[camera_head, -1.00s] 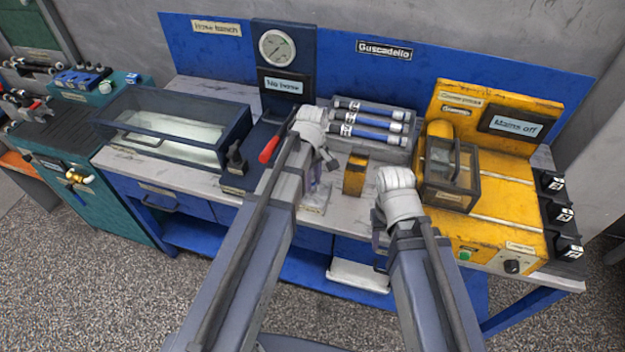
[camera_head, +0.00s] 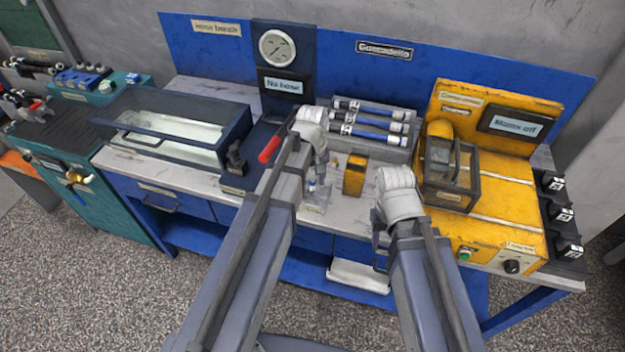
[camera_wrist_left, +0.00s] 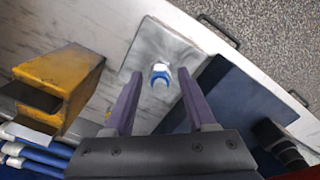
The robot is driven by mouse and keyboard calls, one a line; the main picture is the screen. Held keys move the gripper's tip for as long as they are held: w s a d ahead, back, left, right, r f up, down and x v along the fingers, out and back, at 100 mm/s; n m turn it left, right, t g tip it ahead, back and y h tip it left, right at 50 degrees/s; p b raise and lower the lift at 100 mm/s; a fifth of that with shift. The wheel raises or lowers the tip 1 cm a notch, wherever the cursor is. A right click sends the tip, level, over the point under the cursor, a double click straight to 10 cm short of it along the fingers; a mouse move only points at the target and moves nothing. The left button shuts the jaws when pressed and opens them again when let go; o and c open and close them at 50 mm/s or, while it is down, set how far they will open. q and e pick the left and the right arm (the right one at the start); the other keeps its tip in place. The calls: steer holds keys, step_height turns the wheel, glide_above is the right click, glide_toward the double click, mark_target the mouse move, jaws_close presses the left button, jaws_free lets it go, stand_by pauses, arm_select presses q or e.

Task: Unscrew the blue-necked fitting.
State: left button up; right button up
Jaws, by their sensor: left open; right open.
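The blue-necked fitting (camera_wrist_left: 160,74) stands on a grey plate (camera_wrist_left: 150,45) on the bench top. It has a white top and a blue collar. My left gripper (camera_wrist_left: 160,72) is open; in the left wrist view its two purple fingers lie on either side of the fitting, with gaps. I cannot tell whether the fingertips are down at its height. In the head view the fitting (camera_head: 312,186) shows small beside my left wrist, above the plate (camera_head: 314,209). My right gripper (camera_head: 379,252) hangs by the bench's front edge, partly hidden by its arm, open.
A yellow block (camera_head: 355,175) stands right of the fitting, with a rack of blue tubes (camera_head: 375,125) behind. A red-handled lever (camera_head: 269,150) is close left of my left wrist. A clear-lidded tank (camera_head: 180,125) and a yellow machine (camera_head: 490,215) flank the work area.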

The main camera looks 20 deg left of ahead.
arm_select(q)
steer(key=m, duration=0.5)
steer(key=shift+m, duration=0.4)
steer(key=shift+m, duration=0.3)
steer(key=m, duration=0.6)
steer(key=shift+m, duration=1.8)
steer(key=m, duration=0.9)
